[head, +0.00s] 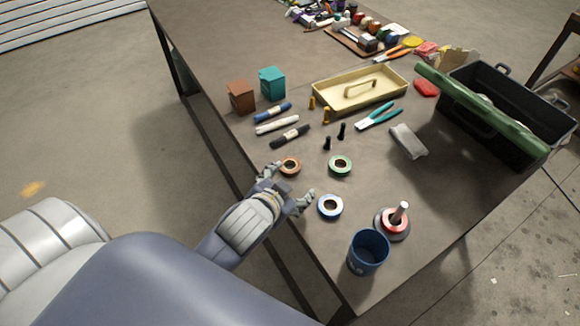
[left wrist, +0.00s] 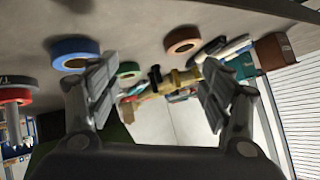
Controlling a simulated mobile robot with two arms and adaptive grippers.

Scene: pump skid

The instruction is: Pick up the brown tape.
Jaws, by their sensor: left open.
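The brown tape (head: 297,168) is a small ring lying flat on the workbench near its left edge. It also shows in the left wrist view (left wrist: 183,34), above and between the fingers. My left gripper (head: 287,187) is open and empty, just on the near side of the tape. One finger is close to the tape's left side; the other is nearer the blue tape. I cannot tell whether a finger touches anything. In the left wrist view the two open fingers (left wrist: 158,90) are wide apart. My right gripper is not in view.
Green tape (head: 340,174) and blue tape (head: 321,207) lie close by. Red tape (head: 383,223) sits around a peg beside a blue cup (head: 368,262).

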